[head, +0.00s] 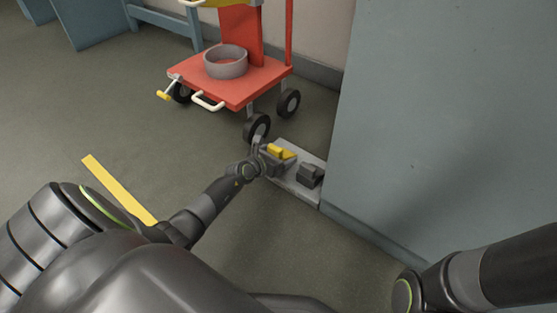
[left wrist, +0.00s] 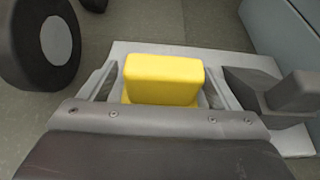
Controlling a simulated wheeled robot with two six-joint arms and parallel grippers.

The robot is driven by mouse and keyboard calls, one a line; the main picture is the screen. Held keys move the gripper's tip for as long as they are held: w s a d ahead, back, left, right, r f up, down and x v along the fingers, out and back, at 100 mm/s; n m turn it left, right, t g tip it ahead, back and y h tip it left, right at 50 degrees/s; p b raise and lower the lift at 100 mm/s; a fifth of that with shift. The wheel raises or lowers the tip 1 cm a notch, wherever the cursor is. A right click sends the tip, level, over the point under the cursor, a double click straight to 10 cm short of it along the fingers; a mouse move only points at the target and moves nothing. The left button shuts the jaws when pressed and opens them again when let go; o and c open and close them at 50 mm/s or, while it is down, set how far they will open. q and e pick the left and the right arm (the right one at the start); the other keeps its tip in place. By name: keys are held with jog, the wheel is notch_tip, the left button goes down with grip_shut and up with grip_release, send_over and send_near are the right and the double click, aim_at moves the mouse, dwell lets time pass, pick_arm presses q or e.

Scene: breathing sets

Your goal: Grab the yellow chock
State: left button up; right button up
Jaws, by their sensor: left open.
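The yellow chock (head: 281,152) sits on a light grey plate (head: 311,194) on the floor, by the cart's near wheel. My left gripper (head: 268,158) is at the chock, its arm reaching in from the left. In the left wrist view the yellow chock (left wrist: 163,78) stands between the two open fingers of my left gripper (left wrist: 160,85). The fingers are spread, one on each side of it. I cannot tell whether either finger touches it. My right gripper is not in view.
A dark grey chock (head: 311,175) lies on the same plate, right of the yellow one. A red cart (head: 240,88) with a grey ring (head: 225,61) stands behind. A blue-grey cabinet (head: 440,110) rises close on the right. Open floor lies at left.

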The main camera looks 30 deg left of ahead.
pick_arm(q)
jog(key=c, duration=1.2)
jog(key=shift+r, duration=0.1)
jog(key=shift+c, duration=0.3)
